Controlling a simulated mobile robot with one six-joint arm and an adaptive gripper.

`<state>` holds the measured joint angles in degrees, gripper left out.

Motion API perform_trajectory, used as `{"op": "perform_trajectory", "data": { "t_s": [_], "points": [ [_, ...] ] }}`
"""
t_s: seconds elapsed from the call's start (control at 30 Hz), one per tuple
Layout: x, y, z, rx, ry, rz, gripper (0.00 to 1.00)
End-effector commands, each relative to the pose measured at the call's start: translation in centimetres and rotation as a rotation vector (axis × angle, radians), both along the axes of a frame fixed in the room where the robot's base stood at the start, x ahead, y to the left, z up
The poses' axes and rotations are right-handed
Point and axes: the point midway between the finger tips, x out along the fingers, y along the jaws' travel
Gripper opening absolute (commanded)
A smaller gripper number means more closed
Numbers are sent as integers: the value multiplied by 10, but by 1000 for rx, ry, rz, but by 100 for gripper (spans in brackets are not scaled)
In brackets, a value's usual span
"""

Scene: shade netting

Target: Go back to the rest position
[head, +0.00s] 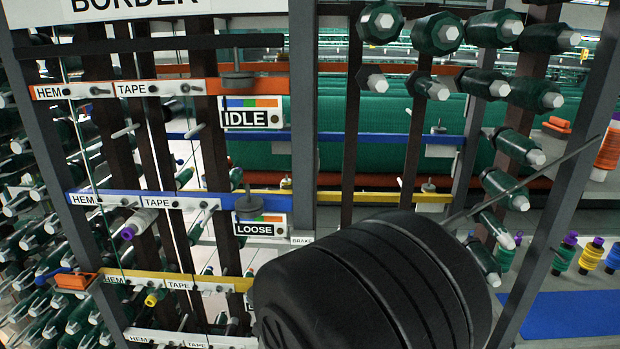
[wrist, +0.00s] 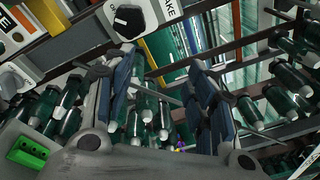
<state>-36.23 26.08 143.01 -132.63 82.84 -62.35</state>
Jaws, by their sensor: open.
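My gripper (wrist: 160,80) shows in the wrist view with its two dark-padded fingers spread apart. Green spools with pale ends appear behind and between the fingers, and I see nothing clasped. In the head view, a large black rounded part of my own arm fills the bottom centre and right; the fingers cannot be made out there. The rack with orange, blue and yellow rails (head: 188,198) stands at the left, with HEM and TAPE labels. The IDLE sign (head: 251,118) and the LOOSE sign (head: 255,228) are on its right side.
Green spools (head: 437,33) stick out on pegs at the upper right, close beside my arm. Grey posts (head: 303,110) stand behind it. A blue mat (head: 570,315) lies at the lower right, with coloured spools behind it. In the wrist view, a black knob (wrist: 129,20) sits near the fingers.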

Motion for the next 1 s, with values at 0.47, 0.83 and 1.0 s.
{"op": "perform_trajectory", "data": {
  "t_s": [0.47,0.83,1.0],
  "points": [
    [-175,-253,36,1253,-457,-1189,51],
    [-271,-176,7,-2235,996,1717,51],
    [-268,-137,23,-1964,883,1432,51]
  ]
}}
